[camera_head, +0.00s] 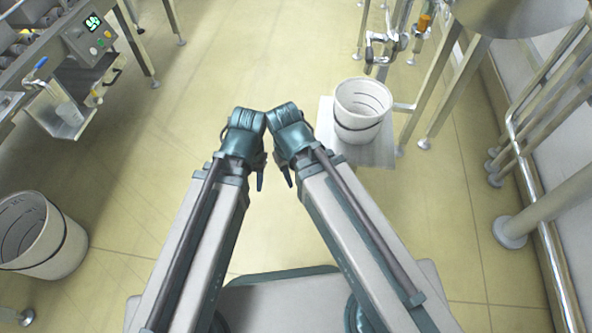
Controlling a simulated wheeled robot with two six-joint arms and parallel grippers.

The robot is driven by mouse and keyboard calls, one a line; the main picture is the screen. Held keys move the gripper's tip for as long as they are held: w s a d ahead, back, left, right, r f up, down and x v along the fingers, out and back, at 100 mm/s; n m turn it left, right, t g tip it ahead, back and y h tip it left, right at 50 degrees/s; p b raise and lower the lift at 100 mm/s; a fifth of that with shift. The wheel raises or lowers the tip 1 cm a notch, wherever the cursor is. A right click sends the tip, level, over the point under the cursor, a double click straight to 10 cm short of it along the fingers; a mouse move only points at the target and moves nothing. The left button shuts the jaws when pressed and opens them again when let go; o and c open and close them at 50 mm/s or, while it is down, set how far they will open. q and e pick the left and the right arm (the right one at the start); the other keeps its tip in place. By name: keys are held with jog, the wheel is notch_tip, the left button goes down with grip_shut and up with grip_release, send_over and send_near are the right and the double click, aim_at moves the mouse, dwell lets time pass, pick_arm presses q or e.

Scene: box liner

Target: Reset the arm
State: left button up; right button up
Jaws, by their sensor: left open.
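My two arms come in from the bottom of the view, fold up side by side and nearly meet at their upper ends. My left gripper (259,173) shows as dark fingers just below the upper joint of the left arm. It is open, with nothing seen in it. My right gripper (286,173) shows only in small part beside the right arm, and its jaws are too hidden to tell their state. Neither gripper is near any object; only floor shows between them.
A white bucket (361,104) stands on a pale platform (378,153) below a valve (385,47). Another white bucket (40,236) stands at the left edge. A machine with a control panel (92,36) is at upper left. Pipes run along the right wall. The middle floor is clear.

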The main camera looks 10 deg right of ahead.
notch_tip(320, 180, up, 32)
jog(key=p, duration=3.2)
jog(key=shift+a, duration=0.1)
